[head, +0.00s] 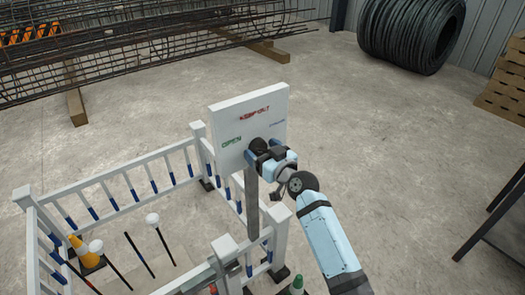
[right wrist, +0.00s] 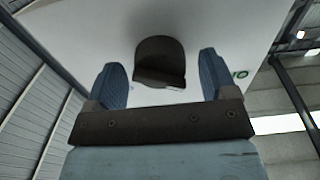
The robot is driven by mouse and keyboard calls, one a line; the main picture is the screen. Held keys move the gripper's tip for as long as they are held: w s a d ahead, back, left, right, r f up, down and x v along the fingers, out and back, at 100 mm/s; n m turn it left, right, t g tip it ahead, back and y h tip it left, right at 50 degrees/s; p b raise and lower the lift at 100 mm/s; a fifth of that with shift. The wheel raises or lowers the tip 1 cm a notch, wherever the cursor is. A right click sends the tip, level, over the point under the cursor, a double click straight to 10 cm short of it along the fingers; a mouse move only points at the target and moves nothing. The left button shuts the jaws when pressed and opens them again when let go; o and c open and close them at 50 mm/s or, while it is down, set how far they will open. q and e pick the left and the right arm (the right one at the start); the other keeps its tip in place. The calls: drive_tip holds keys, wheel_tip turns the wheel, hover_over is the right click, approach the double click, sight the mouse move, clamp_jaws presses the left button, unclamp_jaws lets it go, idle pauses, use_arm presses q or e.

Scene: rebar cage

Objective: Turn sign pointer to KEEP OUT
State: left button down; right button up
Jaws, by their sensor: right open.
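The white sign board (head: 248,103) stands on a grey post in the head view. It carries red KEEP OUT lettering (head: 254,115) at the top, green OPEN lettering (head: 231,141) at left and small bluish lettering at right. My right gripper (head: 259,150) is at the board's lower middle and hides most of the pointer's hub. In the right wrist view, my open gripper (right wrist: 160,78) has a blue finger on each side of a dark pointer knob (right wrist: 160,58), with gaps beside it. Which way the pointer points cannot be told. My left gripper is not in view.
White fence rails (head: 110,182) enclose an area left of the sign, with an orange-and-white cone (head: 85,250) and several poles inside. A rebar cage (head: 130,50) lies at the back left. A black wire coil (head: 412,32) stands at the back right. The floor between is clear.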

drive_tip(key=c, duration=0.9)
